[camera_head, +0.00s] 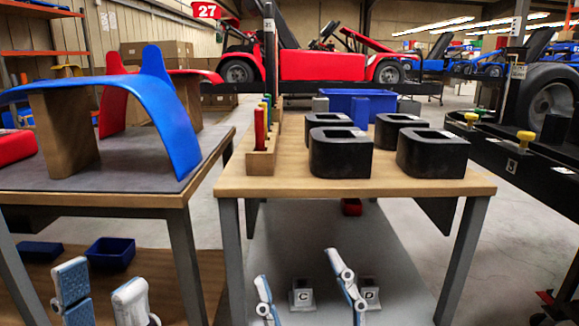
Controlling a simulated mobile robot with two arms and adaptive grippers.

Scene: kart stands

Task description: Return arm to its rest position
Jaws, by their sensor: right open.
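My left gripper (100,278) shows at the bottom left, in front of the left table (130,197). Its two pale blue and white fingers stand a little apart; its lower part is cut off, so I cannot tell its jaw state. My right gripper (298,268) is at the bottom centre, in front of the middle table (357,187), below its top in the picture. Its fingers are spread wide, open, with nothing seen between them. Both arms are mostly out of the frame.
The middle table bears several black blocks (341,156), a wooden holder (262,162) and a blue bin (357,95). A blue curved panel (165,100) stands on the left table. Grey blocks marked C (302,294) and D (369,287) are below. A kart stand (515,165) is at right.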

